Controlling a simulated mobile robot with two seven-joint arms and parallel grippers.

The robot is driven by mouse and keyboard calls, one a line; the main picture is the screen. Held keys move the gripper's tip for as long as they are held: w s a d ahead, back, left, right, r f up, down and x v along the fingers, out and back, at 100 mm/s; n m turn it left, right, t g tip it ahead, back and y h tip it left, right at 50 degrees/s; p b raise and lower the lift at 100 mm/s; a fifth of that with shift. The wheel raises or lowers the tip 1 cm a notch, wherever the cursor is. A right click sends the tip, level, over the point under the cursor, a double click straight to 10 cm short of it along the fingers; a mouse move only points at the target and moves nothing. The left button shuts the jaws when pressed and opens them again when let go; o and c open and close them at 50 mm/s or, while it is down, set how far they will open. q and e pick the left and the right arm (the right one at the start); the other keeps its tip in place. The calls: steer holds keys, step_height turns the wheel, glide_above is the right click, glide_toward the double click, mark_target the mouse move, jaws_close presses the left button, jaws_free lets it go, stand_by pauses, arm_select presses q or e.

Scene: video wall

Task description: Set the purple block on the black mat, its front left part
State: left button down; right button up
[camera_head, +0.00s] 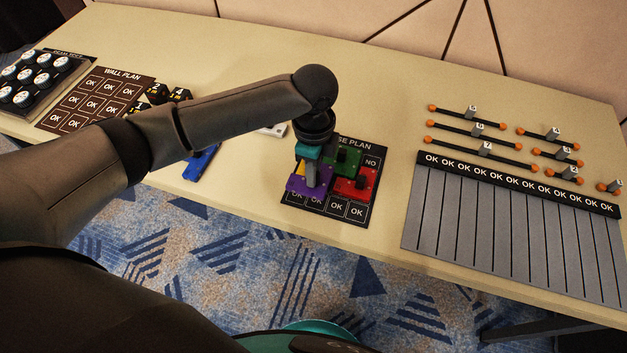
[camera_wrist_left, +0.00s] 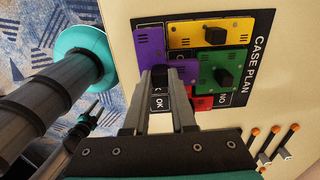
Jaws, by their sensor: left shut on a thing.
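The purple block (camera_head: 296,184) is between the fingers of my left gripper (camera_head: 311,178), which is shut on it. It is over the left part of the black mat (camera_head: 342,217), near the yellow block (camera_head: 301,168), with OK squares showing in front of it. In the left wrist view the purple block (camera_wrist_left: 120,97) shows on both sides of the gripper fingers (camera_wrist_left: 165,75). I cannot tell whether it touches the mat. A dark shape (camera_wrist_left: 88,113) at the left of the left wrist view looks like my right gripper; its jaws are too small to read.
On the mat are a green block (camera_head: 343,160) and a red block (camera_head: 353,186). A blue piece (camera_head: 203,162) lies left of the mat. A grey slatted board (camera_head: 500,225) and orange-ended bars (camera_head: 470,124) are at right. The wall plan board (camera_head: 97,98) is at left.

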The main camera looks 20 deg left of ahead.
arm_select(q)
steer(key=shift+f+b, duration=0.5)
steer(key=shift+f, duration=1.35)
steer(key=shift+f, duration=0.1)
steer(key=c, duration=0.7)
jaws_free()
steer(key=shift+c, duration=0.2)
step_height(320, 180, up, 12)
steer(key=p, duration=0.3)
steer(key=shift+p, duration=0.35)
